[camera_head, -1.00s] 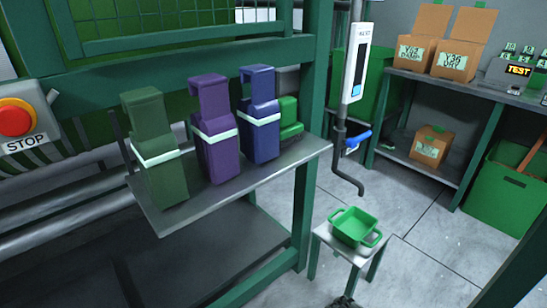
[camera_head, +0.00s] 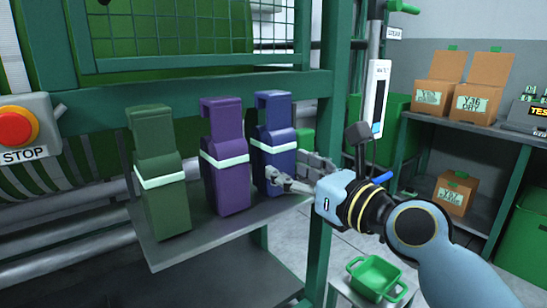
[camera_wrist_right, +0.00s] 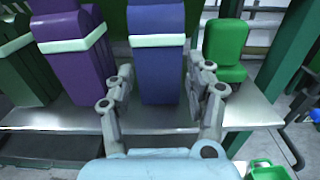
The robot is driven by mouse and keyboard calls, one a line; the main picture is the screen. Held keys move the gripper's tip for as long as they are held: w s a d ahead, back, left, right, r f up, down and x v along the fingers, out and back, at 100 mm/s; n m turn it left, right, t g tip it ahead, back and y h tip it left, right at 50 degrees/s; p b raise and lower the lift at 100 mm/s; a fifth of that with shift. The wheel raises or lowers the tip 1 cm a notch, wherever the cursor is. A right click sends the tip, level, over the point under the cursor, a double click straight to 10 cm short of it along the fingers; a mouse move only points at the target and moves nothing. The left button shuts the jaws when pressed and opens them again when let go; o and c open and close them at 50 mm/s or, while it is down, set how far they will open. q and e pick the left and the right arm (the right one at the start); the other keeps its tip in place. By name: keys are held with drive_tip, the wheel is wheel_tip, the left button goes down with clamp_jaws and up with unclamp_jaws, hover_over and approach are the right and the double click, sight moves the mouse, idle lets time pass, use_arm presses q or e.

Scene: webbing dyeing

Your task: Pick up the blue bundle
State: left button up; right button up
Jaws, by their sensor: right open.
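The blue bundle (camera_head: 273,135) with a pale band stands upright on the metal shelf, right of the purple bundle (camera_head: 224,150). My right gripper (camera_head: 290,172) reaches in from the right, and its fingers are at the blue bundle's lower right side in the head view. In the right wrist view the blue bundle (camera_wrist_right: 157,70) stands ahead between the two spread fingers of the right gripper (camera_wrist_right: 165,88). The fingers are open; I cannot tell whether either touches it. My left gripper is not in view.
A dark green bundle (camera_head: 160,205) stands at the left of the shelf (camera_head: 190,240). A green object (camera_wrist_right: 226,45) stands just right of the blue bundle. A green frame post (camera_head: 321,200) is close to my right arm. A green basket (camera_head: 375,275) sits on a stool below.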

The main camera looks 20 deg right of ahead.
drive_tip(key=x, duration=0.2)
drive_tip(key=b+x, duration=0.1)
drive_tip(key=x, duration=0.1)
drive_tip(key=shift+w+a+f, duration=0.2)
drive_tip(key=shift+w, duration=0.15)
drive_tip(key=shift+c, duration=0.3)
drive_tip(key=c, duration=0.9)
